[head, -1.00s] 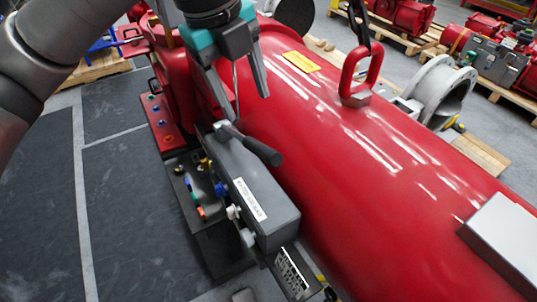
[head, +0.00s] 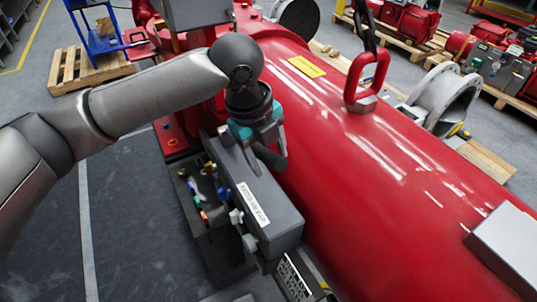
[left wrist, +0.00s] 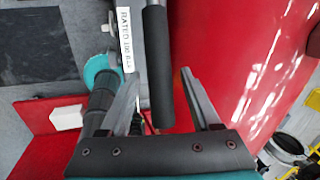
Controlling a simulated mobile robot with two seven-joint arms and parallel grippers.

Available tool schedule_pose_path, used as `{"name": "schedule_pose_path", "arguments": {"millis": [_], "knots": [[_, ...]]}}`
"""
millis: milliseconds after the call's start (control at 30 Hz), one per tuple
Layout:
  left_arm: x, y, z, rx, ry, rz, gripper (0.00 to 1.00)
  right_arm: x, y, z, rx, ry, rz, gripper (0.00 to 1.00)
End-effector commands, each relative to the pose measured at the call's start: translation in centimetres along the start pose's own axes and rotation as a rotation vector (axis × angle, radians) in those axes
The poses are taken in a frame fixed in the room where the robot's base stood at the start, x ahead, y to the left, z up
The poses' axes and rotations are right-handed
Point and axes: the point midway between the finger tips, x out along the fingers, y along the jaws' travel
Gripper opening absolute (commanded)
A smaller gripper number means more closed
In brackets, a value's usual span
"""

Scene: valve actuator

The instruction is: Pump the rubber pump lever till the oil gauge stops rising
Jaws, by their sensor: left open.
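The pump lever has a black rubber grip, which runs down the middle of the left wrist view (left wrist: 157,65). In the head view the lever (head: 268,157) shows only in part beneath my left gripper (head: 266,148). My left gripper is open. In the left wrist view its fingers (left wrist: 158,78) stand on either side of the grip, with a gap visible on the right. The lever belongs to a grey pump box (head: 262,200) with a white label. I cannot make out an oil gauge. My right gripper is not in view.
A large red cylinder (head: 400,170) lies right of the pump box, with a red lifting loop (head: 367,75) on top. Coloured fittings (head: 200,195) line the box's left side. Dark floor mats (head: 130,220) are clear at the left. Pallets stand behind.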

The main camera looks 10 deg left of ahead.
Motion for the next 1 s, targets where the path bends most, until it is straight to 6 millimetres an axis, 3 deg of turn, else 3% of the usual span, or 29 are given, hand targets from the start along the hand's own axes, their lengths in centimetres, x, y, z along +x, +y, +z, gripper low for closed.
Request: {"name": "schedule_pose_path", "arguments": {"millis": [267,800,1000], "knots": [[0.12,-0.01,0.00,0.000,0.000,0.000,0.63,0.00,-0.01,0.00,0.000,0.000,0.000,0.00],[0.08,0.00,0.02,-0.001,0.000,0.000,0.02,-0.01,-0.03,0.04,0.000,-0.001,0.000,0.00],[0.07,0.01,0.03,-0.001,0.000,0.000,0.00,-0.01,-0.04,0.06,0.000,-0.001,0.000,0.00]]}}
